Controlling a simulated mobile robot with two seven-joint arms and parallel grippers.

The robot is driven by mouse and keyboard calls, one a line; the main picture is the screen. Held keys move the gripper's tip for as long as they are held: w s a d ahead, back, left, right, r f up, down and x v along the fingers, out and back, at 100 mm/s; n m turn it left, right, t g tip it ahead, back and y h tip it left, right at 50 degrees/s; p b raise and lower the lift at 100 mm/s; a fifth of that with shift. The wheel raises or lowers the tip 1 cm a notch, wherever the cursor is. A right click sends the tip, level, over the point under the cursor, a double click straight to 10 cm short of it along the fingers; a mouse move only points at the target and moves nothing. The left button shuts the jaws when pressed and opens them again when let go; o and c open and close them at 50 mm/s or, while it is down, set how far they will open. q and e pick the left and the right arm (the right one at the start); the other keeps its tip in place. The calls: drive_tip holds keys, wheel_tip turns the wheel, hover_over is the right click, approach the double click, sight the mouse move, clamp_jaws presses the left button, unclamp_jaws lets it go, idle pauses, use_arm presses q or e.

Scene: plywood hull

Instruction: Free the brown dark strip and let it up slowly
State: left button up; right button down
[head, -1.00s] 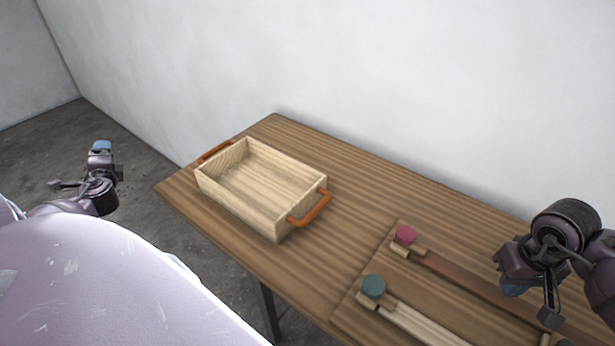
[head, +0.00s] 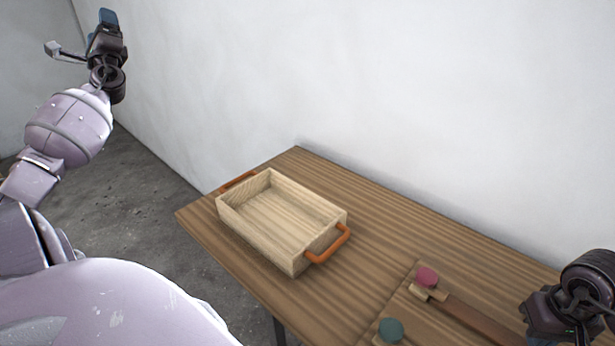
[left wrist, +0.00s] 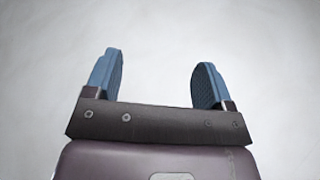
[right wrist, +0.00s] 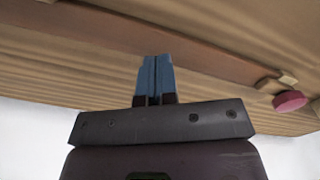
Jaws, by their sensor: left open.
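The dark brown strip (head: 485,320) lies along the table at the lower right, with a small wooden block (head: 428,292) and a pinkish-red knob (head: 426,276) at its visible end. In the right wrist view the strip (right wrist: 215,63) runs past the fingertips, and the knob (right wrist: 290,101) is at the right. My right gripper (right wrist: 155,65) is shut, its blue fingers together over or against the strip; I cannot tell whether they touch it. My left gripper (head: 80,33) is open and raised, clear of the table; its fingers (left wrist: 158,78) are apart with nothing between them.
A pale wooden tray (head: 318,252) with orange handles stands on the left of the table (head: 385,240). A teal knob (head: 391,329) is at the bottom edge. A white wall (head: 400,90) rises behind. The tabletop between tray and knobs is clear.

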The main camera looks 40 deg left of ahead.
use_arm(q)
drive_tip(key=w+d+f+m+t+h, duration=0.45)
drive_tip(key=w+d+m+h, duration=0.3)
drive_tip(key=w, duration=0.35)
drive_tip(key=w+d+f+m+t+h, duration=0.3)
drive_tip(key=w+d+m+t+h, duration=0.35)
drive_tip(key=w+d+h, duration=0.35)
drive_tip(key=w+d+f+m+g+h, duration=0.15)
drive_tip(key=w+d+m+h, duration=0.25)
drive_tip(key=d, duration=0.4)
drive_tip(key=w+d+f+m+g+h, duration=0.1)
drive_tip(key=w+d+f+m+h, duration=0.25)
drive_tip(key=d, duration=0.45)
drive_tip(key=w+d+f+m+g+h, duration=0.1)
drive_tip(key=w+d+f+m+h, duration=0.15)
drive_tip(key=w+d+m, duration=0.4)
drive_tip(key=d+f+m+g+h, duration=0.1)
drive_tip(key=d+m+g+h, duration=0.15)
drive_tip(key=d, duration=0.65)
drive_tip(key=d+f+m+g+h, duration=0.1)
drive_tip(key=d+f+g+h, duration=0.15)
drive_tip(key=d, duration=0.55)
drive_tip(key=m+g+y, duration=1)
drive_tip(key=m+g, duration=0.3)
drive_tip(key=m, duration=0.3)
approach(429, 276)
drive_tip(key=shift+h, duration=0.25)
drive_tip(key=f, duration=1.1)
drive_tip(key=shift+s+a, duration=0.15)
drive_tip(key=shift+a, duration=0.05)
